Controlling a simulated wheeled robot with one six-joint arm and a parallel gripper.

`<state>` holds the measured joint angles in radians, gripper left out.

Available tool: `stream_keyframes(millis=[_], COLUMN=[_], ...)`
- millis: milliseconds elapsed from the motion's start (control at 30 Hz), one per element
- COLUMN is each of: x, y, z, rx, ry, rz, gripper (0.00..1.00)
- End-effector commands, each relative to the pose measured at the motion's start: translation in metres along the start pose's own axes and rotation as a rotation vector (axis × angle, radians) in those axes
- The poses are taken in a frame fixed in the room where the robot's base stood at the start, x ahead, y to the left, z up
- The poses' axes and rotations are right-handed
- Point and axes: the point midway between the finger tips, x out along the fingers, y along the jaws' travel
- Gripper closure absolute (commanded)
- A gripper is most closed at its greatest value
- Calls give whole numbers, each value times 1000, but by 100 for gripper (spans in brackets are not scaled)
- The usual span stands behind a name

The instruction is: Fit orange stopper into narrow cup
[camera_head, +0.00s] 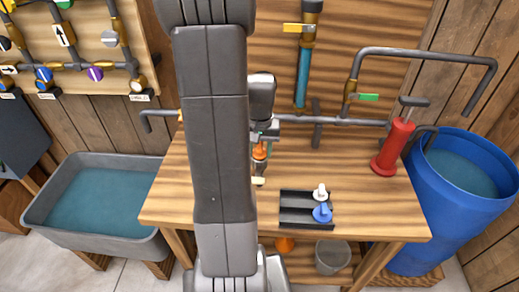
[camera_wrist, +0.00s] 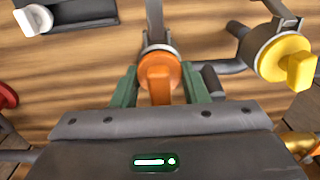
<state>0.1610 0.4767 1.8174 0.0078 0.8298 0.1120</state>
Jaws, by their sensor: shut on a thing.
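My gripper (camera_wrist: 158,88) has green fingers shut on the orange stopper (camera_wrist: 158,72), which is between them in the wrist view. In the head view the orange stopper (camera_head: 260,152) shows just right of my arm, below my gripper (camera_head: 262,136), above the tabletop. A pale grey rim (camera_wrist: 160,48) shows at the stopper's far side in the wrist view. I cannot tell whether it belongs to the narrow cup or to the stopper. No cup is clearly recognisable; my arm and gripper hide part of that spot.
A black tray (camera_head: 292,222) on the wooden table (camera_head: 370,207) holds a white stopper (camera_head: 320,192) and a blue stopper (camera_head: 322,212). A red pump (camera_head: 393,148) stands at right. A grey pipe (camera_head: 345,121) runs behind. A yellow-handled valve (camera_wrist: 285,58) is near my gripper's right.

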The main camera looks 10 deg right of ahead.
Motion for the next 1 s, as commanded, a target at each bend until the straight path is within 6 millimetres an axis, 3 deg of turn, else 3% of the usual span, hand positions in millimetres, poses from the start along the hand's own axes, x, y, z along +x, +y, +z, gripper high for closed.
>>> stream_keyframes(millis=[33, 133, 167, 667, 867, 1000], x=[14, 14, 14, 12, -14, -48], y=[0, -1, 0, 1, 0, -2], z=[8, 9, 9, 8, 8, 6], rx=[3, 4, 4, 6, 5, 2], ry=[-28, -28, -28, -26, -18, -6], rz=[-4, -4, -4, -3, -2, -1], gripper=[56, 36, 34, 34, 34, 34])
